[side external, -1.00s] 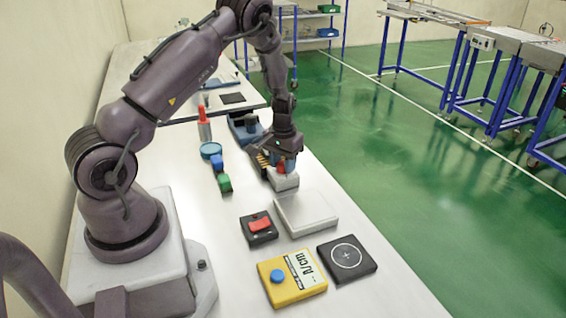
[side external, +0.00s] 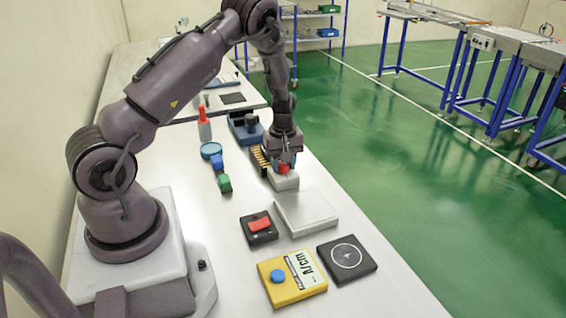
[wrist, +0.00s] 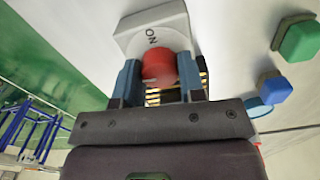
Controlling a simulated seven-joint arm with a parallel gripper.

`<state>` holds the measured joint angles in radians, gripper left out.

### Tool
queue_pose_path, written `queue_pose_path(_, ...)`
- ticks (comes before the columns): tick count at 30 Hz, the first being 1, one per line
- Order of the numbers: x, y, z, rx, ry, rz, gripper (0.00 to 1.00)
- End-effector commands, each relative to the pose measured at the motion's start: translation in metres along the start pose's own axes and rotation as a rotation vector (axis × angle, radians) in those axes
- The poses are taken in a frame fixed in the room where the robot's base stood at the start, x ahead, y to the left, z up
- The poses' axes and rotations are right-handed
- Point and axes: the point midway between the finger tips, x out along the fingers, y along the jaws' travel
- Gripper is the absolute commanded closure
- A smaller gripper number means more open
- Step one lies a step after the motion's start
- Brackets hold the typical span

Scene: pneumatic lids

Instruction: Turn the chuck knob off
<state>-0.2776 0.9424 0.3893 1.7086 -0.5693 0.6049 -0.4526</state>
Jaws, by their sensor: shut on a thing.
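The chuck knob (wrist: 159,66) is red and sits on a light grey box (wrist: 150,22) marked "ON" in the wrist view. In the side view the red knob (side external: 284,169) shows low between my fingers, above the same grey box (side external: 285,183). My gripper (wrist: 158,72) is shut on the knob, with one blue finger on each side of it. In the side view my gripper (side external: 283,165) points down over the box. The far side of the knob is hidden.
A pale flat block (side external: 306,212), a black box with a red rocker (side external: 258,229), a yellow meter (side external: 293,279) and a black pad (side external: 347,260) lie nearer the camera. Green (side external: 224,183) and blue (side external: 217,162) pieces stand left. A blue fixture (side external: 243,128) stands behind.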

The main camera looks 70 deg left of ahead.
Motion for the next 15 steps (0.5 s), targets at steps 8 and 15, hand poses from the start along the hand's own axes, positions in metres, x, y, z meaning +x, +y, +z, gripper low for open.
queue_pose_path(8,-0.0005,-0.0007,0.0012,-0.107,-0.005,-0.003,0.87)
queue_pose_path(15,-0.0005,-0.0006,0.0012,-0.136,-0.005,-0.003,0.87)
